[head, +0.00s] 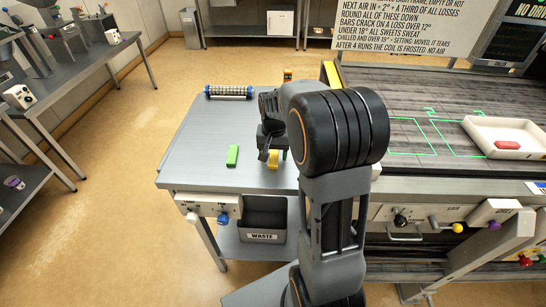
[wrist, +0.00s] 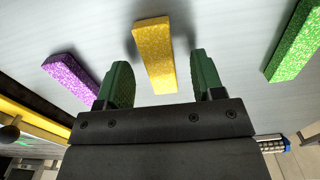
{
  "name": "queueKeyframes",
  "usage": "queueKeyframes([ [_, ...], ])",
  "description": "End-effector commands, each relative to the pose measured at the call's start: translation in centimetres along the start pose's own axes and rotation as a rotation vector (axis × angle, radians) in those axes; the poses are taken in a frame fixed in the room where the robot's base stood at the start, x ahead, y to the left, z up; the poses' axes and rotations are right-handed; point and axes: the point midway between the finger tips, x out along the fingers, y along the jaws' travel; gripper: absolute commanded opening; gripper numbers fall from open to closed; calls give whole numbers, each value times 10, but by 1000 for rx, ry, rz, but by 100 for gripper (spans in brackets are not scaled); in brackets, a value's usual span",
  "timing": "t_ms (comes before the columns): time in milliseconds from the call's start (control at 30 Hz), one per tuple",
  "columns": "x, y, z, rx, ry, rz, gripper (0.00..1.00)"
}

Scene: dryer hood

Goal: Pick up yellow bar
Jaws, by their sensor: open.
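The yellow bar (wrist: 155,55) lies on the grey metal table (head: 205,165), between and just beyond my fingertips in the wrist view. In the head view the yellow bar (head: 272,159) shows beside my gripper (head: 273,150), partly hidden by the arm. My gripper (wrist: 162,85) is open, with one green-padded finger on either side of the bar's near end and a gap on both sides. I cannot tell how high the fingers are above the table.
A green bar (head: 232,155) lies left of the yellow one; it shows in the wrist view (wrist: 294,42). A purple bar (wrist: 70,75) lies on the other side. A striped cylinder (head: 228,91) sits at the back edge. A white tray (head: 478,135) holds a red bar (head: 507,145).

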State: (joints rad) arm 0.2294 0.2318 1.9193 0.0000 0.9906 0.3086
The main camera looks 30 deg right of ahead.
Motion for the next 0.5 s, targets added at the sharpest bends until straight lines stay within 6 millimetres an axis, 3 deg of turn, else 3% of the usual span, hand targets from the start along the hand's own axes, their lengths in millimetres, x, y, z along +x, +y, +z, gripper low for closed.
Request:
queueKeyframes([
  [367, 9, 0, 0, 0, 0, 0, 62],
  [500, 8, 0, 0, 0, 0, 0, 48],
])
